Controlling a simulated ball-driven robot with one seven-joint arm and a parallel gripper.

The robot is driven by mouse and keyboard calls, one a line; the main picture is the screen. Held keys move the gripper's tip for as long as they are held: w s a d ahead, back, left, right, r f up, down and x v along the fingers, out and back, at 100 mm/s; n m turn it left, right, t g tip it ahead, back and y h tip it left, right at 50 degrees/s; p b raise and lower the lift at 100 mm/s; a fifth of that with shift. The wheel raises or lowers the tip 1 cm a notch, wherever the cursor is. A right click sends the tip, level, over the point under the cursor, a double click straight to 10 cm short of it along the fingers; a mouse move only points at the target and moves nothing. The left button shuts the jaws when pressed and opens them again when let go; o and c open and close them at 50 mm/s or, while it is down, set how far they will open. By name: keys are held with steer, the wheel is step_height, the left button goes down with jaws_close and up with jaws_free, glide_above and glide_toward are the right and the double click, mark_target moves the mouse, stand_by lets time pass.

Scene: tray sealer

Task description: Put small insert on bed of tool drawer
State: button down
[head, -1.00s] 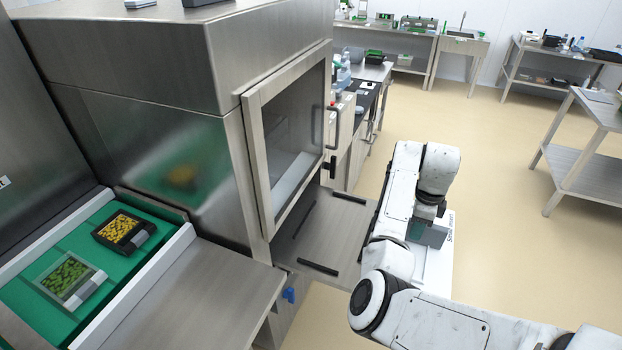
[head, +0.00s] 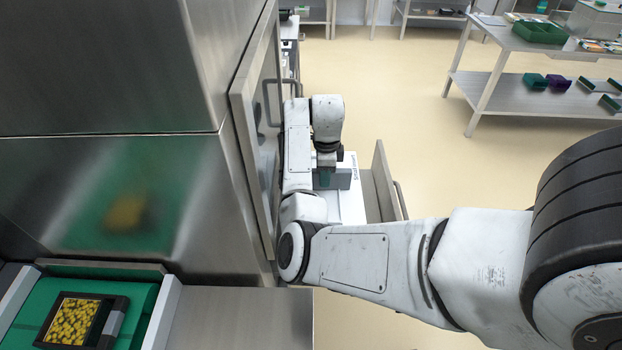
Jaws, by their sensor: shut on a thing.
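The small insert (head: 349,205) is a white, flat-sided piece with dark lettering along its right edge. My gripper (head: 327,180) points down at it, shut on it; the fingertips are hard to make out behind the wrist. The drawer's bed is mostly hidden by my arm and the insert.
The steel sealer housing (head: 110,65) and its framed door (head: 254,100) stand close left of my arm. A green conveyor (head: 30,325) carries a yellow-filled tray (head: 76,320). A steel worktop (head: 240,320) lies in front. A shelf table (head: 520,85) stands back right, with open floor between.

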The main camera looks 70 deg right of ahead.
mark_target(322, 191)
steer(key=shift+w+f+b, duration=0.2)
steer(key=shift+f, duration=0.35)
steer(key=shift+w+f+b, duration=0.15)
steer(key=shift+f, duration=0.35)
step_height(322, 191, down, 5)
steer(key=b, duration=0.5)
steer(key=shift+f, duration=0.15)
steer(key=shift+f+b, duration=0.4)
steer(key=shift+f, duration=0.55)
steer(key=shift+r, duration=0.1)
steer(key=shift+f+p, duration=0.25)
steer(key=shift+p, duration=0.05)
steer(key=c, duration=0.8)
jaws_free()
steer(key=shift+f, duration=0.1)
steer(key=shift+c, duration=0.3)
